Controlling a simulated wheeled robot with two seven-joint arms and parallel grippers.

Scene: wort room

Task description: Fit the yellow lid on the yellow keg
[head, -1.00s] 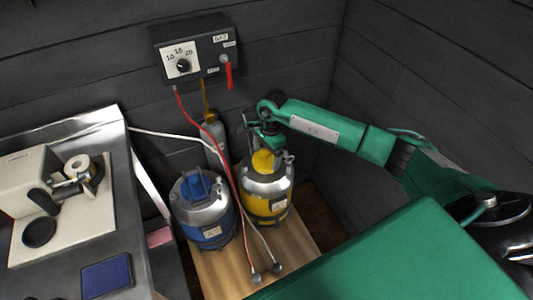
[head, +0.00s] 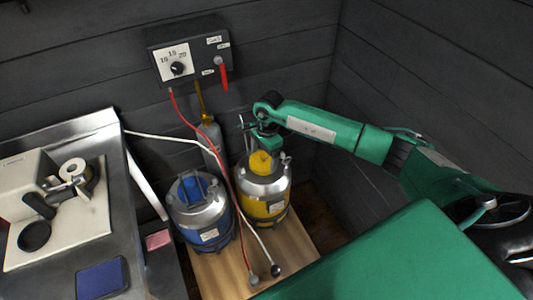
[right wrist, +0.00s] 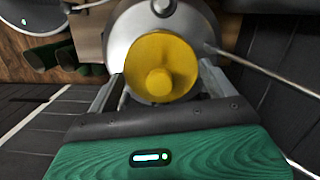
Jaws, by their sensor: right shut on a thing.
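The yellow keg (head: 262,208) stands upright on a wooden board, with a silver top that also fills the upper part of the right wrist view (right wrist: 203,28). The yellow lid (head: 260,164) is over the keg's top. In the right wrist view the lid (right wrist: 160,50) is a round disc with a knob, and it covers the middle of the silver top. My right gripper (head: 264,147) is shut on the lid, one finger on each side (right wrist: 160,84). Whether the lid touches the keg or hovers just above it I cannot tell. My left gripper is out of view.
A blue keg (head: 200,214) stands close left of the yellow one. A red hose (head: 228,172) and a white hose (head: 170,135) pass in front of the kegs. A control box (head: 188,55) hangs behind. A steel counter (head: 130,215) is at left.

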